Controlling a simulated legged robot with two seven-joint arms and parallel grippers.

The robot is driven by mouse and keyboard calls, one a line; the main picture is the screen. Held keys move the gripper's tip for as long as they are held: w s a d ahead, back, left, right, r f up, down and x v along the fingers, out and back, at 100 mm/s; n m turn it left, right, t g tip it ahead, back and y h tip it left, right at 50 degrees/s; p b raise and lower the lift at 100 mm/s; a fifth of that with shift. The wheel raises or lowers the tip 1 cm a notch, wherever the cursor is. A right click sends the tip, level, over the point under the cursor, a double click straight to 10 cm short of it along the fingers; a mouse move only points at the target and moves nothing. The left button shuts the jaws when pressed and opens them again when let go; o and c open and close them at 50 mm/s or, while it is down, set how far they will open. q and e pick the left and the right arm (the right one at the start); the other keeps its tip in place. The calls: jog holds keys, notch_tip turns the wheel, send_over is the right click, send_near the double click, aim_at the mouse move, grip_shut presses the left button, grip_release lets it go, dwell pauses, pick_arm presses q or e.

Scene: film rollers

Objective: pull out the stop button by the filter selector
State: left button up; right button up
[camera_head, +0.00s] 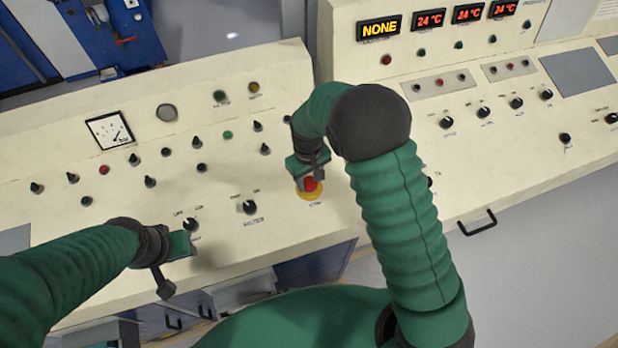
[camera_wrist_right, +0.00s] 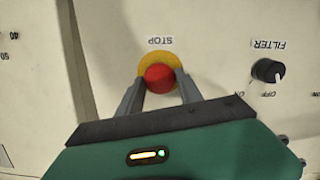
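The red stop button (camera_head: 311,184) sits on a yellow ring in the sloped cream panel, and it also shows in the right wrist view (camera_wrist_right: 160,78) beside the label STOP. My right gripper (camera_head: 309,175) is right over it. In the right wrist view its two fingers (camera_wrist_right: 160,84) lie on either side of the red cap, very close to it; I cannot tell whether they press on it. The black filter selector (camera_wrist_right: 268,71) is to the right there, and it shows left of the button in the head view (camera_head: 250,207). My left gripper (camera_head: 178,265) hangs over the panel's front; its opening is unclear.
Several small knobs and lamps cover the panel around a pressure gauge (camera_head: 110,130). A second console (camera_head: 480,150) with lit displays stands at the right. A black handle (camera_head: 478,223) sticks out from its front. Floor shows at the lower right.

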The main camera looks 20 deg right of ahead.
grip_shut()
jog(key=shift+r, duration=0.1)
jog(key=shift+r+p, duration=0.75)
jog(key=shift+w+f, duration=0.1)
jog(key=shift+f, duration=0.05)
jog(key=shift+o, duration=2.2)
grip_release()
jog(key=o, duration=0.4)
jog(key=shift+s, duration=0.2)
